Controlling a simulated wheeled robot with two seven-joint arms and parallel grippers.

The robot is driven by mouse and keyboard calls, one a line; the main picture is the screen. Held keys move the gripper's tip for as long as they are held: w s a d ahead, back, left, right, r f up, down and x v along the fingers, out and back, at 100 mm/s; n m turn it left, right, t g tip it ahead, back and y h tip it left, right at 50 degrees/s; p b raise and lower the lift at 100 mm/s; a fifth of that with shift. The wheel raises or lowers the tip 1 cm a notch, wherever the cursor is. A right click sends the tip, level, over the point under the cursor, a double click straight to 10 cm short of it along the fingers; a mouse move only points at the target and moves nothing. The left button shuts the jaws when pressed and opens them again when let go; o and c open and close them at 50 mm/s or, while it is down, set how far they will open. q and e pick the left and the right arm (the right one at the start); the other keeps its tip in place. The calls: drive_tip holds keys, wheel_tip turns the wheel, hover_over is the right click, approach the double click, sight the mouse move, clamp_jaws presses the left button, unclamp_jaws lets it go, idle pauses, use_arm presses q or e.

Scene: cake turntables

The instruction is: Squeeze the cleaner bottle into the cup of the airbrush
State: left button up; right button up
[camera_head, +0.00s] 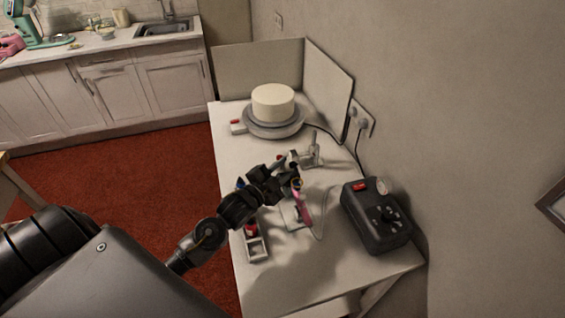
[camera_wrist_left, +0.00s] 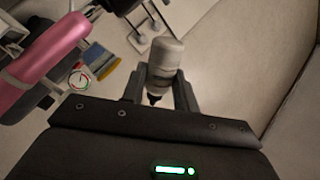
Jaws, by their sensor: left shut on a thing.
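The cleaner bottle (camera_wrist_left: 166,58), pale grey with a dark tip, is between the fingers of my left gripper (camera_wrist_left: 160,92) in the left wrist view. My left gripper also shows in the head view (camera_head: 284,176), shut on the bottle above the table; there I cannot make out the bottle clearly. The pink airbrush (camera_head: 304,208) stands on a holder just below and right of the gripper. It also shows large at the left of the left wrist view (camera_wrist_left: 45,62), apart from the bottle. I cannot make out its cup. My right gripper is not in view.
A dark compressor (camera_head: 377,222) stands at the right of the white table (camera_head: 290,285). A cake (camera_head: 273,103) sits on a turntable (camera_head: 274,130) at the back. A small tray (camera_head: 257,249) is at the left edge. Another stand (camera_head: 312,150) is behind the gripper. The front table is clear.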

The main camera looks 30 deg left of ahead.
use_arm(q)
drive_tip(key=shift+r+m, duration=0.1)
drive_tip(key=shift+m, duration=0.5)
drive_tip(key=shift+a+f+m+b, duration=0.15)
drive_tip(key=shift+f+m+b, duration=0.15)
drive_tip(key=shift+m+b, duration=0.9)
drive_tip(key=m+b, duration=0.2)
drive_tip(key=m, duration=0.1)
drive_tip(key=m+b, duration=0.1)
drive_tip(key=m, duration=0.1)
drive_tip(key=shift+a+f, duration=0.15)
drive_tip(key=shift+a, duration=0.1)
drive_tip(key=shift+d+r+m, duration=0.1)
drive_tip(key=shift+r+m, duration=0.3)
drive_tip(key=shift+m, duration=0.3)
drive_tip(key=m, duration=0.3)
drive_tip(key=r+m, duration=0.1)
drive_tip(key=m, duration=0.1)
drive_tip(key=shift+d, duration=0.4)
drive_tip(key=shift+m, duration=0.4)
drive_tip(key=shift+c, duration=0.9)
